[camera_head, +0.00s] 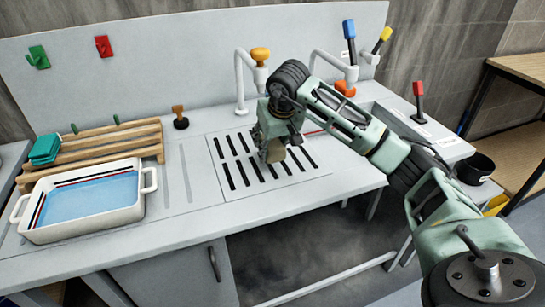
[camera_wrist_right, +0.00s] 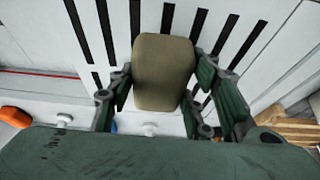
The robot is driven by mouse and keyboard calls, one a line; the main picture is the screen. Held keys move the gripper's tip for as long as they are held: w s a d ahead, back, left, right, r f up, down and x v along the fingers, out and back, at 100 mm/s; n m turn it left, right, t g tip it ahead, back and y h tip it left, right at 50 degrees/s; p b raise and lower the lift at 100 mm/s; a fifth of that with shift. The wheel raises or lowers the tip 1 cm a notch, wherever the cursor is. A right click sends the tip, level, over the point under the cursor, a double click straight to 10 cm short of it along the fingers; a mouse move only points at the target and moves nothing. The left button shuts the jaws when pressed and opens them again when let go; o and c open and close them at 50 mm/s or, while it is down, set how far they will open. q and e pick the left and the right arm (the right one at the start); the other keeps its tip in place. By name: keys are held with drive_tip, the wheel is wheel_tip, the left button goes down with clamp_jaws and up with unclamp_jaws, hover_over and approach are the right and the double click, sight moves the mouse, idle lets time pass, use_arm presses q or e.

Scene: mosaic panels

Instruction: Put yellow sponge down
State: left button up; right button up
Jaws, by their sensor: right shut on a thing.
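The sponge (camera_head: 276,153) looks dull tan-yellow. In the right wrist view the sponge (camera_wrist_right: 164,72) is a rounded block between the two green fingers. My right gripper (camera_head: 274,142) is shut on it and points down over the slotted drain panel (camera_head: 308,190). The dark slots show behind the sponge in the wrist view. I cannot tell whether the sponge touches the panel or hangs just above it. My left gripper is not in view.
A white basin with blue water (camera_head: 138,207) and a wooden rack (camera_head: 150,140) with a teal stack (camera_head: 45,150) stand left. Taps (camera_head: 240,85) (camera_head: 350,72) rise behind the panel. A brown-handled brush (camera_head: 180,117) stands near the rack. The counter between basin and panel is clear.

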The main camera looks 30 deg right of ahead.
drive_tip(key=shift+f+b, duration=1.15)
drive_tip(key=shift+f, duration=0.65)
drive_tip(key=shift+s, duration=0.1)
drive_tip(key=shift+f+b, duration=0.35)
drive_tip(key=shift+f, duration=0.25)
drive_tip(key=o, duration=1)
drive_tip(key=shift+c, duration=0.2)
drive_tip(key=shift+r, duration=0.15)
drive_tip(key=shift+r+p, duration=0.35)
drive_tip(key=shift+r, duration=0.05)
drive_tip(key=v, duration=1.2)
